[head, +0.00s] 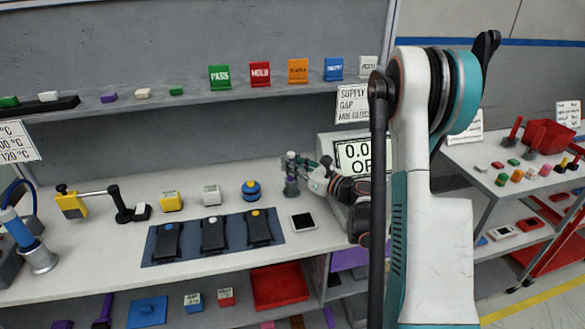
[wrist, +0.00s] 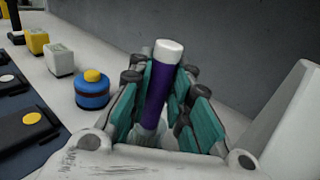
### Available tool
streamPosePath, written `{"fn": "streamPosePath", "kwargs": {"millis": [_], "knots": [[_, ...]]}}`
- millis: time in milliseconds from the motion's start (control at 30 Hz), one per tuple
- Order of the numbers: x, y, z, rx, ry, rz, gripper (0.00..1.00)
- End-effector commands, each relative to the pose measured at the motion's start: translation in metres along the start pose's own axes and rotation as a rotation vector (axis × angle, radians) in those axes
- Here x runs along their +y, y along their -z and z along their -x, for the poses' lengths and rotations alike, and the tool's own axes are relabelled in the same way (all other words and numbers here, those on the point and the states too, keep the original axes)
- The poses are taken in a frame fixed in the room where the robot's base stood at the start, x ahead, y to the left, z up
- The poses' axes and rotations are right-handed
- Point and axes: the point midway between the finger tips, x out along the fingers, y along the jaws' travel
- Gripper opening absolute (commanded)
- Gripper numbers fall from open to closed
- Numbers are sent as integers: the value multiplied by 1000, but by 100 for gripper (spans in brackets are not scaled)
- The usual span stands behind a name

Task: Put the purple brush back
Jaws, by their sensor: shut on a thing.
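The purple brush (wrist: 158,92) stands nearly upright between my gripper's fingers (wrist: 160,105) in the wrist view. It has a purple shaft and a white top end. My gripper is shut on it, with teal finger links on both sides. In the head view my gripper (head: 303,170) is low over the back right of the workbench. A small greyish cylindrical thing (head: 291,189) shows just below the fingers there. A pale, cup-like shape (wrist: 148,137) also surrounds the brush's lower part in the wrist view. The brush's lower end is hidden, so I cannot tell if it touches anything.
A blue round container with a yellow knob (head: 251,190) stands left of my gripper. A scale display (head: 355,155) is close on the right. Shelf signs stand above.

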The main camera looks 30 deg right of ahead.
Motion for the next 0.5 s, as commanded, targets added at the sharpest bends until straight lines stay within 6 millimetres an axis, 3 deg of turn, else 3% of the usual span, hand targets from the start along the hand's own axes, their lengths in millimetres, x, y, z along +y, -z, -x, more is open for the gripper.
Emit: {"fn": "streamPosePath", "kwargs": {"millis": [133, 167, 233, 500], "knots": [[0, -1, -1, -1, 0, 0, 0], [0, -2, -1, -1, 0, 0, 25], [0, -2, -1, -1, 0, 0, 39], [0, -2, 0, -1, 0, 0, 39]]}}
